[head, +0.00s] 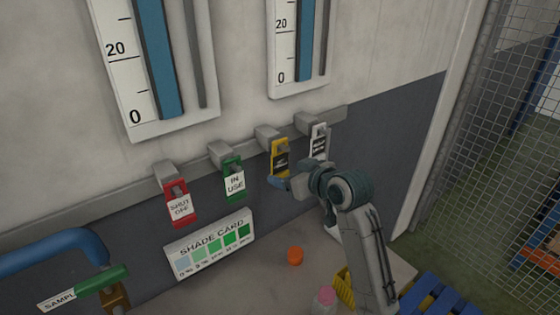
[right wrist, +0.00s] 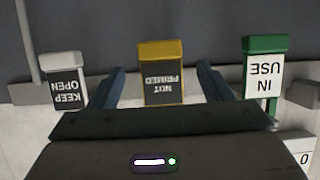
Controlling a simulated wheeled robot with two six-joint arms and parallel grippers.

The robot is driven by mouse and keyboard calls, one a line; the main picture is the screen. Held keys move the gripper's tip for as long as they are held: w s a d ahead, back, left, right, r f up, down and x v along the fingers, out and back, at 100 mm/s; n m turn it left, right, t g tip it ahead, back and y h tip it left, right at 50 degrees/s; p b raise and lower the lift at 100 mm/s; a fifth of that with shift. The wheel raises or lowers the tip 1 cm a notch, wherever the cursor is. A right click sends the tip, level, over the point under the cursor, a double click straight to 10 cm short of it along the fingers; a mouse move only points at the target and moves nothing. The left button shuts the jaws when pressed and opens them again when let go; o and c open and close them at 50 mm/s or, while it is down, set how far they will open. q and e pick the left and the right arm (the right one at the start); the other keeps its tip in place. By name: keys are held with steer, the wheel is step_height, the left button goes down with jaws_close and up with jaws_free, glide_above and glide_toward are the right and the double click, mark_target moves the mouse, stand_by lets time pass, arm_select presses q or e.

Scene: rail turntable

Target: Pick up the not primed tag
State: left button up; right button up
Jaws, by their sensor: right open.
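The not primed tag (head: 280,155) is yellow with a black label and hangs from a peg on the wall rail in the head view. In the right wrist view the not primed tag (right wrist: 161,60) appears upside down, between the two spread fingers. My right gripper (head: 290,180) is open and empty, close in front of the tag's lower part; it also shows in the right wrist view (right wrist: 160,70). A clear gap lies on each side of the tag. I cannot tell how far the fingers reach in depth. My left gripper is not in view.
A white KEEP OPEN tag (head: 319,141) and a green IN USE tag (head: 234,180) hang on either side. A red SHUT OFF tag (head: 180,203) hangs farther left. A shade card (head: 209,246), an orange cap (head: 295,255) and a pink-topped bottle (head: 325,298) are below.

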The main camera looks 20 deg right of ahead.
mark_target(281, 166)
steer(key=p+x, duration=0.1)
steer(key=x, duration=0.2)
steer(key=shift+w+a+r, duration=0.1)
steer(key=shift+a, duration=0.05)
steer(key=shift+w, duration=0.15)
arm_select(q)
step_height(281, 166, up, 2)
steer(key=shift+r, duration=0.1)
arm_select(e)
steer(key=c, duration=1)
steer(key=shift+c, duration=0.2)
steer(key=shift+r+b, duration=0.6)
steer(key=shift+b, duration=0.1)
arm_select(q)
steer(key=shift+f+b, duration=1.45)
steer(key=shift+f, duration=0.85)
arm_select(e)
steer(key=s+d, duration=0.3)
steer(key=s, duration=0.5)
steer(key=s+d, duration=0.3)
steer(key=s, duration=0.6)
